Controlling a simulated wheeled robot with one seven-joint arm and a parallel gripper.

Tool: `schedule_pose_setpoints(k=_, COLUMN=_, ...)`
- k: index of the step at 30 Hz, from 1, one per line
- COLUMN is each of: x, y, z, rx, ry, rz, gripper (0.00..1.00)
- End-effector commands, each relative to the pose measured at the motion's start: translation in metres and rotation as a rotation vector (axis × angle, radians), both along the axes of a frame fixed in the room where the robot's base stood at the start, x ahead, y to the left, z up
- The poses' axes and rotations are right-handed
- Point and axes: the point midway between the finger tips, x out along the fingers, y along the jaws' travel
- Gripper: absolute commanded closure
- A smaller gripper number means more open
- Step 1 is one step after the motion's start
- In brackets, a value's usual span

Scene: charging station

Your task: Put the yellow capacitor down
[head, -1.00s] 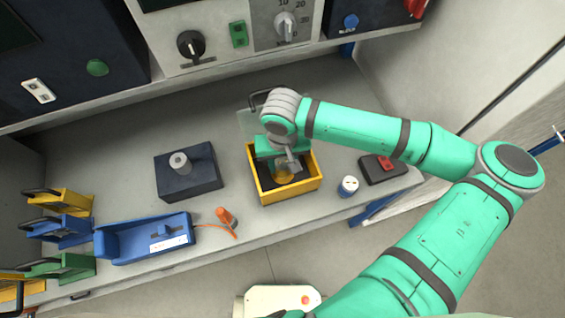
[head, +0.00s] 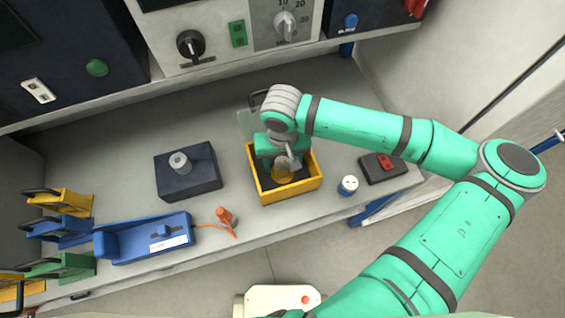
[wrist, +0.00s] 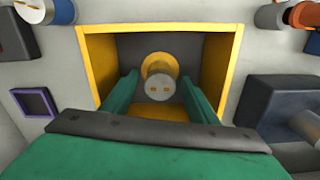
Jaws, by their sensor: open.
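The yellow capacitor (wrist: 159,76) stands inside the yellow open-topped box, its pale end with two small terminals facing the wrist camera. It also shows in the head view (head: 283,173), partly hidden by my gripper. The yellow box (head: 292,193) sits on the grey bench; its walls also frame the wrist view (wrist: 225,62). My gripper (wrist: 158,100) is open, with its green fingers reaching into the box on either side of the capacitor and apart from it.
Left of the box stands a dark block with a grey cylinder (head: 180,162). A white cylinder (head: 348,186) and a dark switch box (head: 384,167) stand right. A control panel overhangs behind.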

Motion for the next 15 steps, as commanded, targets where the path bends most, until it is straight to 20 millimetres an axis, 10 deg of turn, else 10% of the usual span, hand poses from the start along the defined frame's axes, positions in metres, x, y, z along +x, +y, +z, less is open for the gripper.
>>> schedule_pose_setpoints(k=15, x=0.000, y=0.000, z=0.095, rx=0.001, ry=-0.001, rz=0.001, gripper=0.46)
